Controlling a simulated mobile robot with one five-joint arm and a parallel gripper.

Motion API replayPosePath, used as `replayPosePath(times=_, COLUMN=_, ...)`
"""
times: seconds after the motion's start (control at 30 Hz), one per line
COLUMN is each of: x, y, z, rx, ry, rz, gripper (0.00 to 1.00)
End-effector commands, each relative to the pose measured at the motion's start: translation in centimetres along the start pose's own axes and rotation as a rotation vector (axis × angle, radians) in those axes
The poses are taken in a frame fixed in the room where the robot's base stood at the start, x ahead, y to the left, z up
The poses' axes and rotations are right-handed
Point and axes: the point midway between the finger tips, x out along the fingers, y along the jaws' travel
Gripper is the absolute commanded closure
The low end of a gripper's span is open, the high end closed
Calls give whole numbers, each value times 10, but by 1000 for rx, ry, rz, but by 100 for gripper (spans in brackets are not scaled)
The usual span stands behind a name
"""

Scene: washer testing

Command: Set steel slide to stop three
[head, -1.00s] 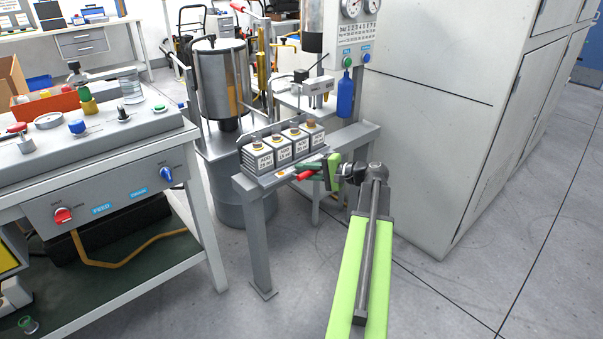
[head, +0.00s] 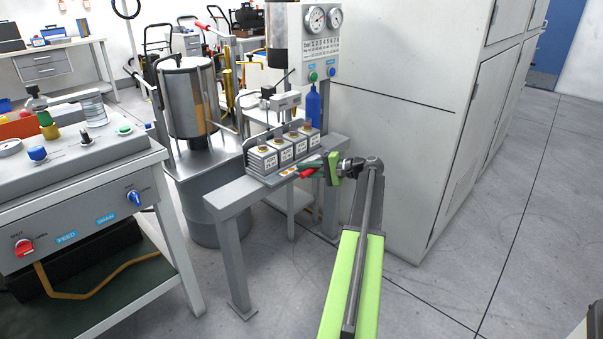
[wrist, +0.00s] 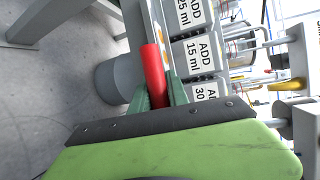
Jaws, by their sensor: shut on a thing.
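A grey rack (head: 258,180) stands on the steel bench, holding several labelled blocks in a row. My gripper (wrist: 158,98) is shut on the red handle, with a green finger on each side. In the head view my gripper (head: 318,167) reaches the rack's front right part. The steel slide body and its stop marks are mostly hidden.
A panel with gauges (head: 317,18) and a blue bottle (head: 313,106) stand behind the rack. A large grey cabinet (head: 400,110) is close on the right. A control bench (head: 85,205) with knobs stands at the left. The floor at front right is clear.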

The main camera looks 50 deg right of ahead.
Motion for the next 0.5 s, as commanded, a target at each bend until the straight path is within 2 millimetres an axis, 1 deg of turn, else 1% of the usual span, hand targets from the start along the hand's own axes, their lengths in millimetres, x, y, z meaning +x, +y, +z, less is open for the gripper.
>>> replayPosePath(times=0.27, x=0, y=2, z=0, rx=0, ry=-2, rz=7, gripper=100)
replayPosePath(times=0.3, x=0, y=2, z=0, rx=0, ry=-2, rz=7, gripper=76)
replayPosePath(times=0.43, x=0, y=2, z=1, rx=-1, ry=-2, rz=5, gripper=59)
replayPosePath(times=0.5, x=0, y=1, z=1, rx=-1, ry=-2, rz=4, gripper=59)
